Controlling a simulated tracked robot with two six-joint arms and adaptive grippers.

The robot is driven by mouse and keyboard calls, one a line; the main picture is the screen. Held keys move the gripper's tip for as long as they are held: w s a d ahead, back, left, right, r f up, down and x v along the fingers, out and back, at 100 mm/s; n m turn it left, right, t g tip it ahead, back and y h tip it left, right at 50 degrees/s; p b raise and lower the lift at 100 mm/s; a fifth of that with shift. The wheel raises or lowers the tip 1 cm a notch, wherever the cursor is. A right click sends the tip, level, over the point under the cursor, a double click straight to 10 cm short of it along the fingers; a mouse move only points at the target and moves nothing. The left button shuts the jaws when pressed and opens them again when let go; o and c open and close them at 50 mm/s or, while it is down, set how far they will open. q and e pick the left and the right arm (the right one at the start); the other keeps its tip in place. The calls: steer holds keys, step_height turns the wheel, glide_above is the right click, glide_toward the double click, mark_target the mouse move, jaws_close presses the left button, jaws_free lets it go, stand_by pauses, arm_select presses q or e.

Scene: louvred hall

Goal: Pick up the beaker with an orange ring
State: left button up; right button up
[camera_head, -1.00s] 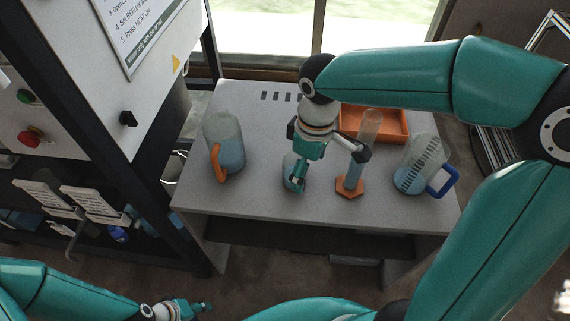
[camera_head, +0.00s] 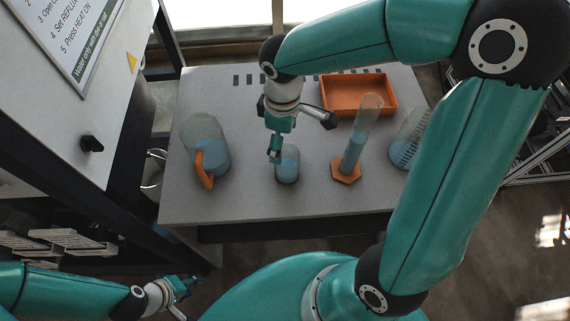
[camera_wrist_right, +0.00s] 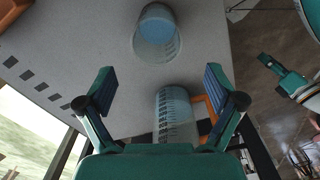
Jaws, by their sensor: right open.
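A small clear beaker (camera_head: 288,165) with blue liquid stands upright near the table's front middle; it also shows in the right wrist view (camera_wrist_right: 157,35). I cannot make out an orange ring on it. A jug (camera_head: 207,140) with blue liquid and an orange handle stands to its left, and it shows between the finger lines in the right wrist view (camera_wrist_right: 176,112). My right gripper (camera_wrist_right: 160,84) is open and empty; in the head view (camera_head: 276,150) it is over the small beaker's left edge, partly hiding it. My left gripper (camera_head: 187,290) is low, off the table; its jaws are unclear.
A tall cylinder (camera_head: 358,135) on an orange base stands right of the beaker. An orange tray (camera_head: 358,95) lies behind it. Another graduated jug (camera_head: 405,140) is partly hidden by my right arm. A cabinet (camera_head: 90,100) stands left of the grey table (camera_head: 240,200).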

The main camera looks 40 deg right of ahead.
glide_toward(285, 160)
steer(key=shift+s+a+f, duration=0.2)
steer(key=shift+s+a, duration=0.85)
steer(key=shift+s, duration=0.1)
steer(key=shift+d+f, duration=0.15)
steer(key=shift+f, duration=1.2)
steer(key=shift+d+f, duration=0.15)
steer(key=shift+f, duration=1.15)
steer(key=shift+c, duration=0.2)
steer(key=c, duration=1.3)
steer(key=shift+w+r, duration=0.1)
steer(key=shift+r, duration=0.1)
